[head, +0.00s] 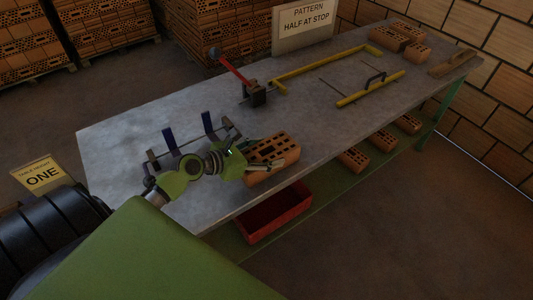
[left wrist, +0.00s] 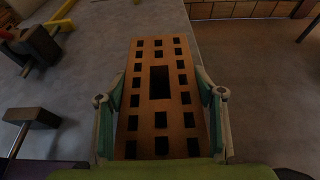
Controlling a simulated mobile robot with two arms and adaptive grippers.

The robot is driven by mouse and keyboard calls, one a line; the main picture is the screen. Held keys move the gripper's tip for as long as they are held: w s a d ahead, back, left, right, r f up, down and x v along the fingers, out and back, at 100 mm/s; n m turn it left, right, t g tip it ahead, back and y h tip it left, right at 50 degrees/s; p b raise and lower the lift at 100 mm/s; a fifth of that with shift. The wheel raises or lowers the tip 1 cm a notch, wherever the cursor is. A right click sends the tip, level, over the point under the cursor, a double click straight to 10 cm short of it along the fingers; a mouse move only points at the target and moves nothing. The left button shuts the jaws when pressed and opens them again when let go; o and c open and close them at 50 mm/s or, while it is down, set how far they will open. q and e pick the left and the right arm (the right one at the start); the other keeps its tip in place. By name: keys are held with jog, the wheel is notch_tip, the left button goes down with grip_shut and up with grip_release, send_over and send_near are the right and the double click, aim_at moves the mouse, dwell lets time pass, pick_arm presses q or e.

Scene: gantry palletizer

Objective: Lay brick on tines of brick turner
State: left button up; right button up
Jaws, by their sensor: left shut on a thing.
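An orange perforated brick (head: 272,149) is near the front edge of the grey table. My left gripper (head: 265,160) is shut on it, and in the left wrist view one finger lies along each long side of the brick (left wrist: 158,118). Whether the brick touches the tabletop is hard to tell. The brick turner, a dark rod frame with upright blue tines (head: 208,124), stands on the table just left of the brick. My left arm hides part of it. No brick shows on its tines. My right gripper is not in view.
A red-handled lever (head: 234,71) on a dark block stands behind the brick. Yellow bars (head: 325,65) and several bricks (head: 396,37) lie farther right on the table (head: 115,145). A red bin (head: 273,213) and other bricks are on the green lower shelf.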

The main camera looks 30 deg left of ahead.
pick_arm(q)
jog(key=o, duration=2.1)
